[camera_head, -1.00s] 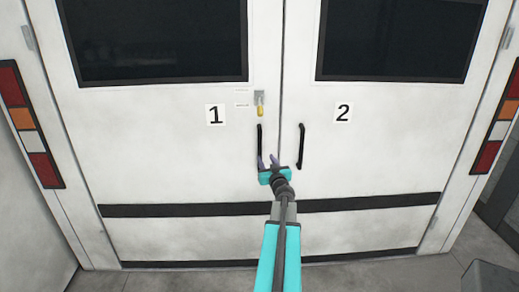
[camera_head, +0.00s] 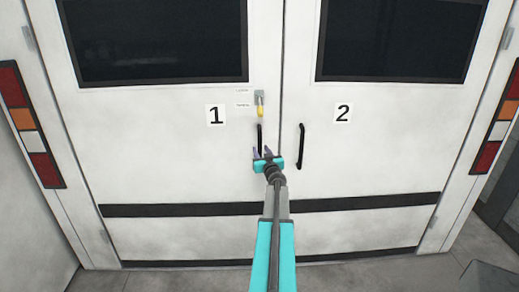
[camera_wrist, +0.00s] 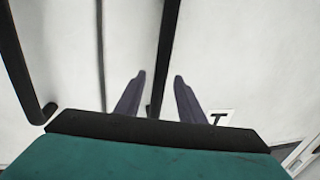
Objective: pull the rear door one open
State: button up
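Rear door one (camera_head: 165,160) is the white left door marked 1, standing shut against door two. Its black vertical handle (camera_head: 260,137) is near the centre seam, its lower part hidden by my gripper. My gripper (camera_head: 262,152) is open at the lower part of this handle. In the wrist view, the handle (camera_wrist: 167,40) passes between the two dark fingers of my gripper (camera_wrist: 160,76), with gaps on both sides. Whether the fingers reach around it in depth is hard to tell.
A yellow-handled latch (camera_head: 260,108) is on door one above the handle. Door two (camera_head: 370,155), marked 2, has its own black handle (camera_head: 301,147) close to the right, also seen in the wrist view (camera_wrist: 22,65). Grey floor lies below.

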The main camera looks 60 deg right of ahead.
jog(key=shift+x, duration=1.4)
grip_shut()
